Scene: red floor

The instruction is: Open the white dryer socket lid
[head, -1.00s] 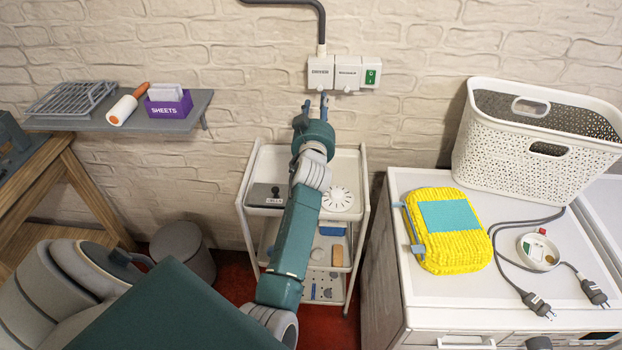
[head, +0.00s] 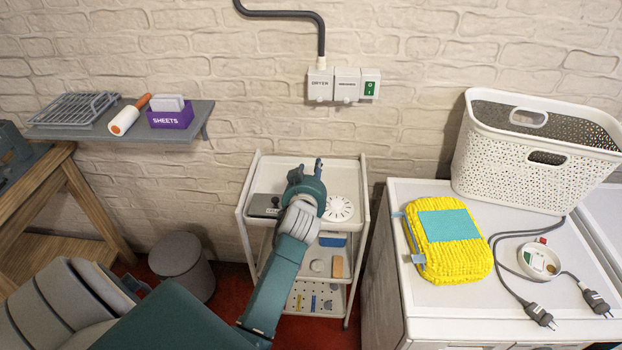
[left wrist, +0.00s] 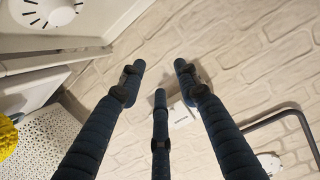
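The white dryer socket (head: 320,85) is on the brick wall, the left unit of a row of white boxes. Its lid, labelled DRYER, looks closed, lying flat against the front. A grey conduit enters it from above. My left gripper (head: 308,168) is below the socket, over the white trolley, apart from the socket and empty. In the left wrist view its three dark fingers (left wrist: 158,85) are spread apart. A white labelled box of the socket row (left wrist: 181,115) shows beyond them, partly covered by a finger. My right gripper is not in view.
A second white socket (head: 347,84) and a green switch (head: 370,88) sit right of the dryer socket. A shelf (head: 190,127) is at left. The wall around the sockets is clear.

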